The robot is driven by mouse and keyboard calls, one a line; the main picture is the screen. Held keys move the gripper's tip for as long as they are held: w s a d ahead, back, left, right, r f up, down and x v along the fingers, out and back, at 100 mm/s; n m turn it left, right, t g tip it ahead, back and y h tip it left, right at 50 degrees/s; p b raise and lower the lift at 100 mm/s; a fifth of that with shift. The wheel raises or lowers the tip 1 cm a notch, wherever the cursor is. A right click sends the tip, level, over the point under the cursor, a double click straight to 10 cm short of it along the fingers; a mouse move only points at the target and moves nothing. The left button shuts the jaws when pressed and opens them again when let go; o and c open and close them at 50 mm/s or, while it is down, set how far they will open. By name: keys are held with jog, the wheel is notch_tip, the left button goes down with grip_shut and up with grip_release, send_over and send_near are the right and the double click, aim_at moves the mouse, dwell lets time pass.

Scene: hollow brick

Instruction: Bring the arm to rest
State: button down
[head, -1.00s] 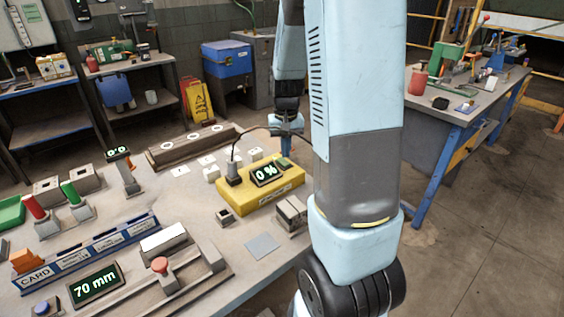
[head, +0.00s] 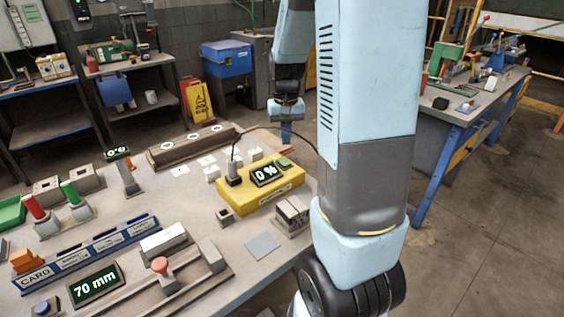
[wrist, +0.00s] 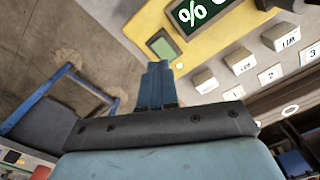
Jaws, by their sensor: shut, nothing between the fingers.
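My gripper (head: 286,138) hangs from my pale blue arm, above and behind the far right end of the yellow box in the head view. In the wrist view its two blue fingers (wrist: 156,84) are together, with nothing between them. The yellow box (head: 262,197) stands on the worktable and carries a display (head: 265,174) reading 0 %. The box and part of its display also show beyond the fingertips in the wrist view (wrist: 205,45). The fingers look clear of the box. My large arm link covers part of the table's right side.
A second bench (head: 485,97) stands at the right. Open floor (head: 480,210) lies between.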

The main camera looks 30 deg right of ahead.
jog(key=s+a+r+n+t, duration=0.2)
jog(key=s+a+r, duration=0.4)
jog(key=s+r, duration=0.2)
jog(key=s+a+r+n+t, duration=0.1)
jog(key=s+a+r+t, duration=0.2)
jog(key=s+a+r, duration=0.3)
jog(key=s+r, duration=0.2)
jog(key=s, duration=0.3)
jog(key=shift+s+a+n+t, duration=0.15)
jog(key=shift+s+n+t, duration=0.15)
jog(key=shift+s+n, duration=0.1)
